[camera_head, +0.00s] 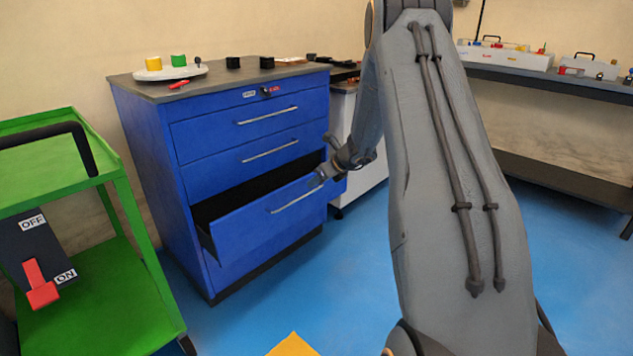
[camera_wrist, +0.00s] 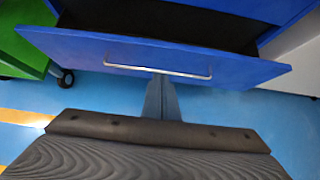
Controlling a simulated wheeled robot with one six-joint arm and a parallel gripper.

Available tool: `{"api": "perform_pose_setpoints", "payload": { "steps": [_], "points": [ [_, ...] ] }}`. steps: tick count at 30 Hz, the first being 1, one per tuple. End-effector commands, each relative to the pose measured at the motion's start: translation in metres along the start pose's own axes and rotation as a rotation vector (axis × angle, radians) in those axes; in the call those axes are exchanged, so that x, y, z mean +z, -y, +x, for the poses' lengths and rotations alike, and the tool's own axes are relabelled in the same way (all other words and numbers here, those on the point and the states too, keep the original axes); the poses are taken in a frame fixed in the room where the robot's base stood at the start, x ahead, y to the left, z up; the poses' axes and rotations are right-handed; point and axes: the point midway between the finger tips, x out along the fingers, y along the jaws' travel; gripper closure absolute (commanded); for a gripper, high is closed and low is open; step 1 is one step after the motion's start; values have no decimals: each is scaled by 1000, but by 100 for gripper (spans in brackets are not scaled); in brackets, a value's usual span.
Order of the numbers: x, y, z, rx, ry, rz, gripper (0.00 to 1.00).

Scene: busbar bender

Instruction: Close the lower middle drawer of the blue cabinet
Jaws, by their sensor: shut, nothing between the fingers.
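The blue cabinet (camera_head: 150,150) stands left of centre in the head view. Its lower middle drawer (camera_head: 245,228) is pulled out, with a dark gap above its front; the drawer front also shows in the wrist view (camera_wrist: 90,50). A silver bar handle (camera_head: 297,200) runs across that front. My gripper (camera_head: 320,178) is at the right part of the drawer front, near the handle's right end. In the wrist view its shut, empty fingers (camera_wrist: 160,82) point at the handle's middle. I cannot tell whether they touch it.
A green cart (camera_head: 100,270) with an OFF/ON switch (camera_head: 42,262) stands at the left. The cabinet top (camera_head: 215,82) holds a round plate with small parts. A dark workbench (camera_head: 560,85) stands at the right. Blue floor in front of the cabinet is clear.

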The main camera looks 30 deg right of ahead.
Motion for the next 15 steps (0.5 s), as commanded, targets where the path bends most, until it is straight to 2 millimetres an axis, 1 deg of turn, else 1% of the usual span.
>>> {"api": "perform_pose_setpoints", "payload": {
  "steps": [1, 6, 8, 12, 15],
  "points": [
    [-1, -1, 13, 2, -1, -2, 100],
    [-2, -1, 47, 2, -2, -2, 100],
    [-1, -1, 58, 2, -1, -3, 100],
    [15, -1, 71, 1, 0, -5, 100],
    [22, -1, 78, 1, -1, -5, 100]
  ]
}}
